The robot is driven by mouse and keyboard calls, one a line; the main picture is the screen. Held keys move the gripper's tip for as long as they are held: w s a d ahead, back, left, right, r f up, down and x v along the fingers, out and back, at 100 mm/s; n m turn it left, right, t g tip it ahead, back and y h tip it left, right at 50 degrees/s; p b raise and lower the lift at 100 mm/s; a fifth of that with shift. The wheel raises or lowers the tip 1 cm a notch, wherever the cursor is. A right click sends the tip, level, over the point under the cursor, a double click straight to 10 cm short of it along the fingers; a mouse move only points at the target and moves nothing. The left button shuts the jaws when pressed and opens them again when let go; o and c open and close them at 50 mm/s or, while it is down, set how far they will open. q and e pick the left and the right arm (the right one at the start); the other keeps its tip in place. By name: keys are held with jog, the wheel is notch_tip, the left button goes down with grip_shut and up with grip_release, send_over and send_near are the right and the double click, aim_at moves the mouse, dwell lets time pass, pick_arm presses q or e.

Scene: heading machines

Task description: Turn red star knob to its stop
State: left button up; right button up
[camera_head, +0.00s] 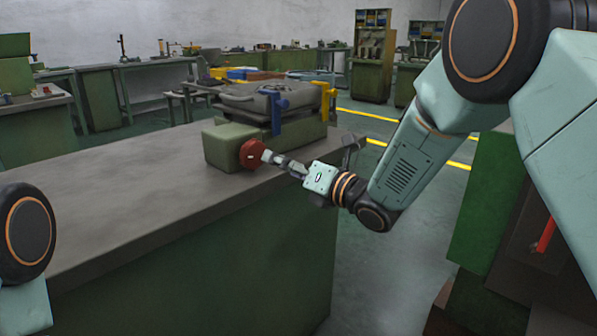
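The red star knob (252,154) sits on the right front face of a green box-shaped machine part (228,144), at the right edge of the grey workbench. My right gripper (270,157) reaches in from the right and its fingertips are at the knob. The fingers overlap the knob's right side in this view. It is too small to tell whether they close on it or only touch it. My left gripper is out of view; only part of my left arm shows at the lower left.
The grey workbench top (110,195) is clear in front and to the left. Grey cases (262,100) with blue and yellow clamps (274,112) stand behind the green part. A green cabinet with a red handle (546,234) is at the right. Yellow floor lines run behind my arm.

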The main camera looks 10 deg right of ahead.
jog(key=shift+v, duration=1.95)
